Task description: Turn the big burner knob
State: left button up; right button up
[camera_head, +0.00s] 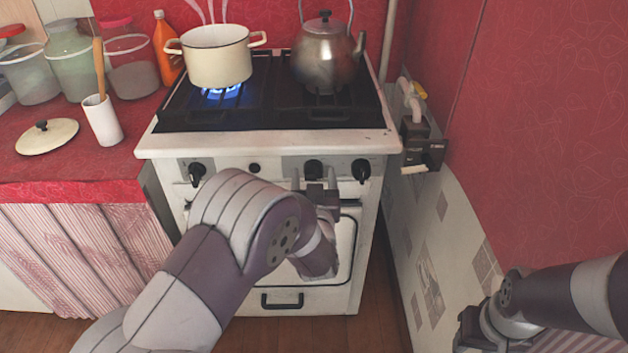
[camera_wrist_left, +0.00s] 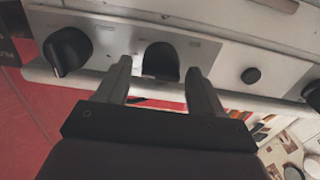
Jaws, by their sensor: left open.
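The white stove (camera_head: 160,146) has a front panel with several black knobs. The middle-right knob (camera_head: 313,168) sits directly ahead of my left gripper (camera_head: 315,182). In the left wrist view, this knob (camera_wrist_left: 161,60) shows between the two open fingertips of the left gripper (camera_wrist_left: 160,72), with a gap on both sides; I cannot see contact. The far-right knob (camera_head: 361,170) is clear of the gripper and also shows in the wrist view (camera_wrist_left: 69,52). The left knob (camera_head: 197,172) is apart. Which one is the big burner knob is not marked legibly. My right gripper (camera_head: 480,328) is low at right, its fingers unclear.
A cream pot (camera_head: 217,58) steams over a blue flame (camera_head: 222,92). A kettle (camera_head: 324,55) stands at the back right burner. A small black button (camera_head: 254,168) lies between knobs. The red counter (camera_head: 90,160) holds jars and a lid.

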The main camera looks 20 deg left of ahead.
pick_arm(q)
jog(key=c, duration=1)
jog(key=m+p, duration=0.2)
jog(key=m, duration=0.1)
jog(key=shift+r+p, duration=0.2)
jog(key=shift+p, duration=0.2)
jog(key=m+p, duration=0.2)
jog(key=m, duration=0.2)
jog(key=shift+d+f, duration=0.1)
jog(key=shift+f+m+p, duration=0.1)
jog(key=shift+m+p, duration=0.5)
jog(key=shift+m, duration=0.3)
